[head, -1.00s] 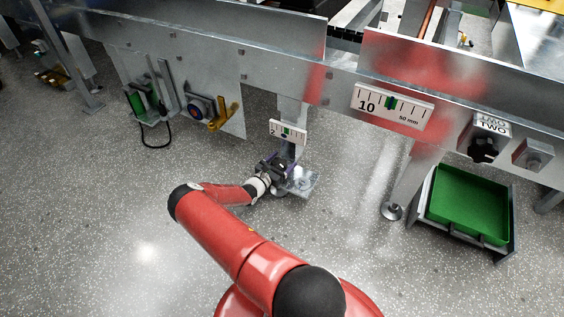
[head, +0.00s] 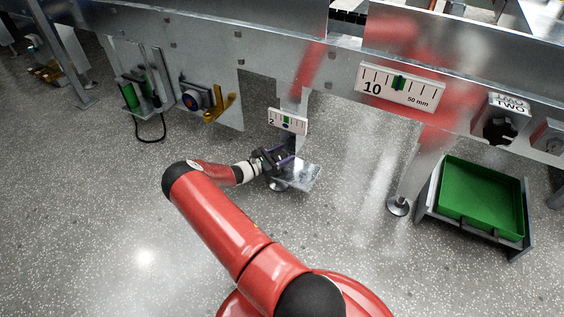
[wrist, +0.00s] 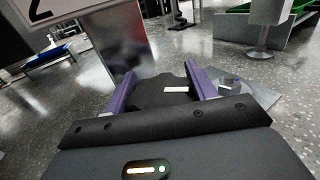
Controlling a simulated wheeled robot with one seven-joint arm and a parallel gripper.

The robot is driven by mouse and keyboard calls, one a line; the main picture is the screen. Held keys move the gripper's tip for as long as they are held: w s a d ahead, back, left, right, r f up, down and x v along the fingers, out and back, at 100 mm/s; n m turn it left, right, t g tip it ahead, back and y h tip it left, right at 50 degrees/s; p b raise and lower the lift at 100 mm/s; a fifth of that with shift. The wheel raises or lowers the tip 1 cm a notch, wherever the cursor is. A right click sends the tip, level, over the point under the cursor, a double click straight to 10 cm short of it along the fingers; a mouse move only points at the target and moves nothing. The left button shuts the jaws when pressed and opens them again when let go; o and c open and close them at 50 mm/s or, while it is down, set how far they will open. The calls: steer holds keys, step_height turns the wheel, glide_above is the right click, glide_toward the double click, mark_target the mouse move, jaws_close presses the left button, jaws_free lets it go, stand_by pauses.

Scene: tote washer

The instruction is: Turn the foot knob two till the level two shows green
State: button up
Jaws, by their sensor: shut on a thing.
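The foot knob two (wrist: 150,92) is black and lobed with a white mark on top. In the wrist view it sits between the two purple fingers of my gripper (wrist: 162,82), which is shut on it. In the head view my gripper (head: 280,161) is low at the foot, and hides most of the knob there. The level two (head: 288,121) is a small white plate marked 2 on the leg just above. It has a green band at its middle and a small dark blue spot below; its exact reading is too small to tell.
A metal foot plate (head: 302,176) lies beside the gripper. A larger white scale marked 10 (head: 400,85) is on the frame to the right, above another leg foot (head: 398,206) and a green tray (head: 480,196). The floor at left is open.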

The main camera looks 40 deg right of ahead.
steer(key=shift+m+g+p, duration=0.3)
steer(key=shift+m+g, duration=0.3)
steer(key=shift+g, duration=0.3)
steer(key=o, duration=1)
steer(key=shift+s, duration=0.1)
steer(key=v, duration=0.8)
steer(key=shift+r+p, duration=0.15)
steer(key=shift+p, duration=0.15)
steer(key=shift+d, duration=0.1)
